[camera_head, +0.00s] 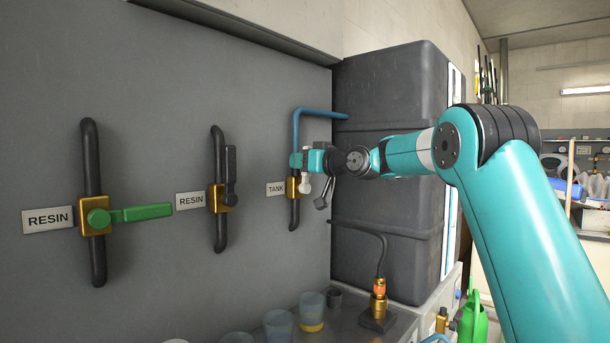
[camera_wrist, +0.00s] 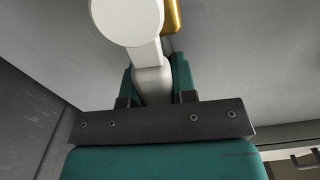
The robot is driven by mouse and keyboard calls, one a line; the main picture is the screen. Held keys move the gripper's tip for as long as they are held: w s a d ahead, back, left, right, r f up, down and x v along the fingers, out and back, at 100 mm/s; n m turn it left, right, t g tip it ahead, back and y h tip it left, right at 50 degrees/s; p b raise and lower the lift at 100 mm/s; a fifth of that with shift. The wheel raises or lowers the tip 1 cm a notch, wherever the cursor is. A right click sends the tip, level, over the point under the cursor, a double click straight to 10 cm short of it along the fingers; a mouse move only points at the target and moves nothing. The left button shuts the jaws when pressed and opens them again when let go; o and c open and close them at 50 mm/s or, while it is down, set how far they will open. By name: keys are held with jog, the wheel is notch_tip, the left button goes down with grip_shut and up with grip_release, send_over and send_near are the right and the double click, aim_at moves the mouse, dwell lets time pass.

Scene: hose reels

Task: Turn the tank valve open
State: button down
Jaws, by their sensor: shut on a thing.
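The tank valve has a small brass body (camera_head: 293,188) on a vertical pipe, beside the TANK label (camera_head: 276,189). Its white handle (camera_head: 306,184) shows just below my gripper (camera_head: 299,160). In the wrist view the handle's round white hub (camera_wrist: 126,16) is at the top, and its lever narrows down between the teal fingers of my gripper (camera_wrist: 153,82). The fingers are shut on the lever. A bit of the brass body (camera_wrist: 173,15) shows behind the hub. My gripper hides the lever's end in the head view.
Two RESIN valves are on the wall to the left, one with a green handle (camera_head: 140,213), one with a black handle (camera_head: 231,175). A big dark tank (camera_head: 390,100) stands right behind my wrist. Cups (camera_head: 279,326) and a brass fitting (camera_head: 378,300) stand on the bench below.

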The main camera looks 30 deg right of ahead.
jog(key=shift+s+a+f+n+b, duration=0.1)
jog(key=shift+a+n+b, duration=0.15)
jog(key=shift+n+b, duration=0.15)
dwell(0.3)
jog(key=c, duration=0.9)
grip_release()
jog(key=b+v, duration=0.2)
jog(key=v, duration=1.5)
jog(key=shift+s, duration=0.2)
